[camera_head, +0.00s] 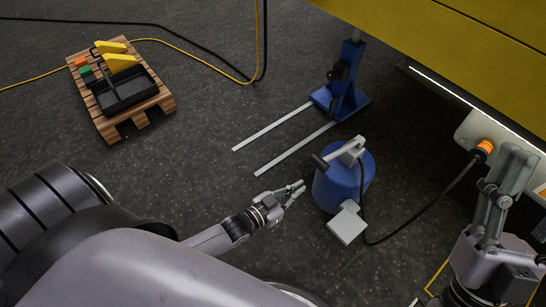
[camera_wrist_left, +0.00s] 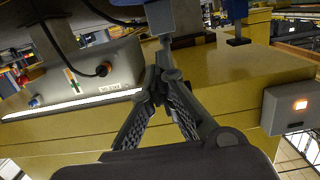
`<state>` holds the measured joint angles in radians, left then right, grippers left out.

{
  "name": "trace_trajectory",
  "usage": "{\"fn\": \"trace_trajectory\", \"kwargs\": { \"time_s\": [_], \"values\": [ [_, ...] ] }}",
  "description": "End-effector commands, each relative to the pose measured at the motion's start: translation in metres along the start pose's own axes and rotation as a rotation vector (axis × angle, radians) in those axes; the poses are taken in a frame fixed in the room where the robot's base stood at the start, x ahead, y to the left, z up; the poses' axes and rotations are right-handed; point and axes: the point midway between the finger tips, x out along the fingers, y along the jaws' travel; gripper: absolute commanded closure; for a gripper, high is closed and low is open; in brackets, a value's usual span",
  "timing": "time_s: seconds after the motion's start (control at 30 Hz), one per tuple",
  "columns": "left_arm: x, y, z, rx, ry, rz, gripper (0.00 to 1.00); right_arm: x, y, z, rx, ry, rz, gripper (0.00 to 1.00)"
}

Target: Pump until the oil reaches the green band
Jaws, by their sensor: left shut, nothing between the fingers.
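The blue pump (camera_head: 335,190) stands on the dark floor in the head view. Its grey lever (camera_head: 350,150) ends in a black grip (camera_head: 320,162) pointing left. My left gripper (camera_head: 298,188) is shut and empty, left of the pump and just below the grip, apart from it. In the left wrist view its closed fingers (camera_wrist_left: 163,78) show in front of the yellow boom. The gauge (camera_wrist_left: 71,80), with a green part and a red part, is on a grey panel (camera_wrist_left: 85,72); the oil level is too small to read. My right gripper (camera_head: 515,158) is near the boom at the right; its opening is unclear.
A black hose (camera_head: 425,210) runs from the pump to an orange-ringed coupling (camera_head: 484,149) on the yellow boom (camera_head: 460,50). A blue lift with two grey forks (camera_head: 290,125) stands behind the pump. A wooden pallet (camera_head: 105,125) with a black tray is at the back left. Floor between is clear.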

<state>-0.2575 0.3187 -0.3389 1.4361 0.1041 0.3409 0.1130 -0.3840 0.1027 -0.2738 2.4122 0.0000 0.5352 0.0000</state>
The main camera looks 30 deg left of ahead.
Motion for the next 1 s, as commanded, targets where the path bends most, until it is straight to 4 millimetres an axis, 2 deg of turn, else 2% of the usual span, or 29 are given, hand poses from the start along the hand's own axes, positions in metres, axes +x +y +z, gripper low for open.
{"fn": "trace_trajectory", "kwargs": {
  "time_s": [0.17,0.3,0.5,0.7,1.0],
  "values": [
    [-0.027,0.0,0.0,-0.001,-0.002,-0.001,1.0,0.001,0.004,0.035,-0.012,-0.198,0.006,0.51],
    [-0.048,0.0,0.001,0.0,-0.003,-0.001,1.0,-0.006,0.008,0.061,-0.018,-0.349,0.012,0.51],
    [-0.072,0.0,0.003,-0.001,-0.002,-0.001,1.0,-0.019,0.012,0.089,-0.026,-0.518,0.02,0.51],
    [-0.083,0.0,0.004,0.0,0.001,-0.001,1.0,-0.027,0.014,0.102,-0.029,-0.597,0.024,0.51],
    [-0.084,0.0,0.004,0.0,0.001,-0.001,1.0,-0.029,0.014,0.104,-0.029,-0.609,0.024,0.51]
  ]
}}
